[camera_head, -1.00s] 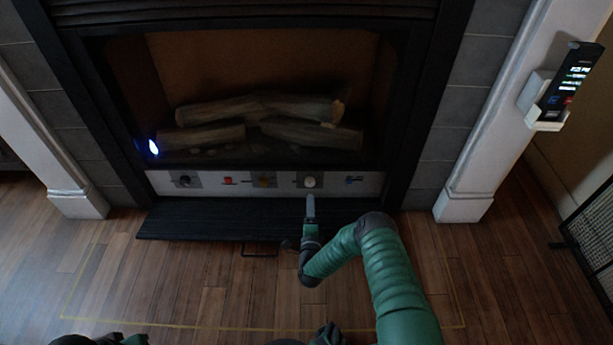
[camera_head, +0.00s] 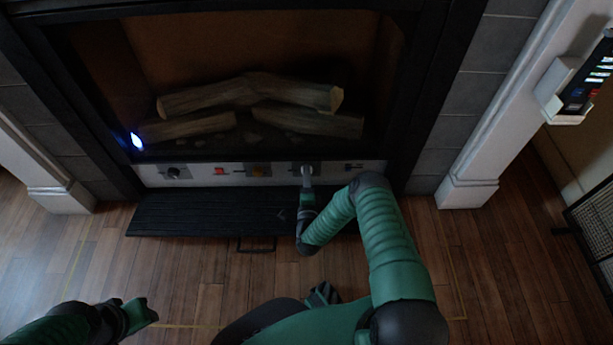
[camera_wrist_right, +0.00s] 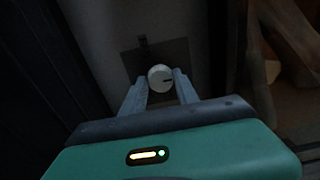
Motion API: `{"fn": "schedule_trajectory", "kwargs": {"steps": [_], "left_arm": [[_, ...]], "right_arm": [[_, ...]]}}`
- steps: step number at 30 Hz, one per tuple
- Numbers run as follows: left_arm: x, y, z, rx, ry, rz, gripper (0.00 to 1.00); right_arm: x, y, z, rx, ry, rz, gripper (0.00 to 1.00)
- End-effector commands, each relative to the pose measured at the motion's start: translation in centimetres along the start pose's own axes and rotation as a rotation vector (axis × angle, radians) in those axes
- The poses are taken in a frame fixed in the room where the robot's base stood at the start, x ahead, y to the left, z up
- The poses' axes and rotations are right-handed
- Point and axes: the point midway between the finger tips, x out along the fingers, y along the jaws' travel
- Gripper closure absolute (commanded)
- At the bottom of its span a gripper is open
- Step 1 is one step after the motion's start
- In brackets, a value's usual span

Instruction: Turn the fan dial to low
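The round white dial (camera_wrist_right: 160,77) has a dark pointer line and sits on a dark square plate in the right wrist view. My right gripper (camera_wrist_right: 161,82) has one finger on each side of it, with narrow gaps showing. In the head view, my right gripper (camera_head: 307,172) reaches the control strip (camera_head: 202,173) below the fireplace and mostly hides the white dial. The dial's labels are too small to read. My left gripper (camera_head: 140,314) is low at the left, away from the strip, and its fingers are not clear.
A black hearth ledge (camera_head: 200,216) juts out below. A remote (camera_head: 590,78) sits in a white wall holder at right.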

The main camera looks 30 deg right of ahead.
Motion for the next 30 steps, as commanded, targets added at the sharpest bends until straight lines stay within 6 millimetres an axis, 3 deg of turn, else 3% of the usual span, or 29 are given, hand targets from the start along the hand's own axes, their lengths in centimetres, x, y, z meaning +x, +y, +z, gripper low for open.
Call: {"fn": "schedule_trajectory", "kwargs": {"steps": [1, 7, 20, 30], "left_arm": [[0.0, 0.0, 0.0, 0.000, 0.000, 0.000, 0.64], [0.0, 0.0, 0.0, 0.000, 0.000, 0.000, 0.64], [-0.3, 0.0, -0.1, 0.000, 0.000, 0.000, 0.64], [-1.2, 0.0, -0.3, 0.000, 0.000, 0.000, 0.64]], "right_arm": [[0.0, 0.1, 0.0, -0.001, 0.001, 0.003, 0.75], [0.0, 0.2, -0.1, -0.001, 0.001, 0.005, 1.00], [-0.1, 0.2, -0.1, 0.068, 0.003, 0.008, 1.00], [-0.1, 0.3, -0.2, 0.322, 0.005, 0.009, 1.00]]}}
